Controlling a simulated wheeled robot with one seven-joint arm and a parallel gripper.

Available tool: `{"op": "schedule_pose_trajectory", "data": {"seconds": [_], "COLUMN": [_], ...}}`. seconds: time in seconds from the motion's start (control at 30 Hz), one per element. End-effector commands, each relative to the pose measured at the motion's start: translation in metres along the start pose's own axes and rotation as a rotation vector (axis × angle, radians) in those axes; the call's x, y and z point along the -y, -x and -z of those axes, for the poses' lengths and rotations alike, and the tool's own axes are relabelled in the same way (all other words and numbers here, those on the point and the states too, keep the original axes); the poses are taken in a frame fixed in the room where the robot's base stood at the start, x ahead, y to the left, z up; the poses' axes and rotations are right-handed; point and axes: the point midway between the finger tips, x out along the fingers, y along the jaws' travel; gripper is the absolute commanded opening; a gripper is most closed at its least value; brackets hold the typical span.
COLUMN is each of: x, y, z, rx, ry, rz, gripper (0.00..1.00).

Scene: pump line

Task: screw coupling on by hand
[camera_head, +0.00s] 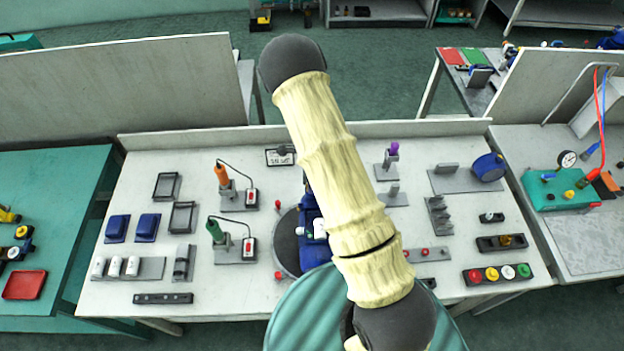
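A blue pump body (309,236) stands on a dark round plate (287,244) in the middle of the white bench, mostly covered by my arm. A small white part shows on the pump's right side, too partly seen to name. I cannot pick out the coupling for certain; it may be hidden behind my arm. My gripper does not show; my arm in its pale yellow sleeve crosses the middle of the view.
On the left of the white bench (150,312) are blue trays (147,227), white cylinders (115,266) and orange (222,175) and green (214,230) tools in stands. At right are a blue motor-like part (488,167), a purple-topped tool (394,149) and coloured caps (508,272).

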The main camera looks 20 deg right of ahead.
Motion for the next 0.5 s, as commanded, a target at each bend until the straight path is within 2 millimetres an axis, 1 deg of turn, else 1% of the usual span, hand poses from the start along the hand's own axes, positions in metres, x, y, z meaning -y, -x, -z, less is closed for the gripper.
{"op": "schedule_pose_trajectory", "data": {"seconds": [0.17, 0.4, 0.5], "x": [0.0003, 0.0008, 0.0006], "y": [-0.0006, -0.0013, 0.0], "z": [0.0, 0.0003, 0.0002], "rx": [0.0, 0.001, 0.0], "ry": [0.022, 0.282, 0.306], "rz": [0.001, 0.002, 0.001], "gripper": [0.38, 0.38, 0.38]}}
